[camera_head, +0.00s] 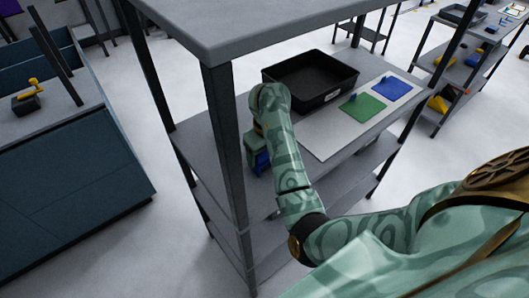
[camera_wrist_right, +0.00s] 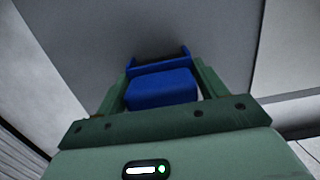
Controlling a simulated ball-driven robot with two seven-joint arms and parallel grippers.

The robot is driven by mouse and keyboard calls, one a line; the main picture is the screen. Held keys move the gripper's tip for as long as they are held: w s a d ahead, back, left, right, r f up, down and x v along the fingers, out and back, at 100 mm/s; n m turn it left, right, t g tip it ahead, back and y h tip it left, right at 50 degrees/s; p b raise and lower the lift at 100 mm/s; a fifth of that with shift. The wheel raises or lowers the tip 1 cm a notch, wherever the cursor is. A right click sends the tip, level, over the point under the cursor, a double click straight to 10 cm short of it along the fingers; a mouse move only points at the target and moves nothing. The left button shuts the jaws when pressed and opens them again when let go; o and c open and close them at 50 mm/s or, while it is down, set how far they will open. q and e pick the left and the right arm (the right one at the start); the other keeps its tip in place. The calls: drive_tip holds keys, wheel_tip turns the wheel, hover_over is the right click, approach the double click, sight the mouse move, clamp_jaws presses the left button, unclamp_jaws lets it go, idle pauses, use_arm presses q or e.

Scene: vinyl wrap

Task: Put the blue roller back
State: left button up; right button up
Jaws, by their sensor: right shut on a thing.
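My right gripper (camera_head: 260,163) is over the left part of the shelf's top surface, pointing down. In the right wrist view, my right gripper (camera_wrist_right: 160,72) is shut on the blue roller (camera_wrist_right: 160,90), which shows as a blue block with a raised blue edge beyond it. In the head view only a bit of the blue roller (camera_head: 263,160) shows between the fingers. Whether it touches the shelf I cannot tell. A white board (camera_head: 322,140) right of the gripper carries a green square (camera_head: 363,107) and a blue square (camera_head: 390,88). My left gripper is out of view.
A black bin (camera_head: 345,77) stands behind the gripper, beside the white board. The grey shelf unit has an upper shelf (camera_head: 240,25) overhead and a dark post (camera_head: 222,130) close left of the gripper. A dark cabinet (camera_head: 70,150) stands at left, a second shelf (camera_head: 470,75) at far right.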

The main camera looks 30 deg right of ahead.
drive_tip(key=shift+s+a+f, duration=0.1)
drive_tip(key=shift+s+f, duration=0.15)
drive_tip(key=shift+f, duration=0.25)
drive_tip(key=shift+c, duration=1.1)
drive_tip(key=o, duration=1.4)
drive_tip(key=shift+f, duration=0.1)
drive_tip(key=shift+w, duration=0.25)
drive_tip(key=shift+r, duration=0.3)
drive_tip(key=r+p, duration=0.3)
drive_tip(key=r, duration=0.1)
drive_tip(key=r+p, duration=0.3)
drive_tip(key=r, duration=0.1)
drive_tip(key=s+r+p, duration=0.1)
drive_tip(key=r+p, duration=0.2)
drive_tip(key=r, duration=0.2)
drive_tip(key=shift+s, duration=0.1)
drive_tip(key=shift+s+f, duration=0.1)
drive_tip(key=shift+f, duration=0.05)
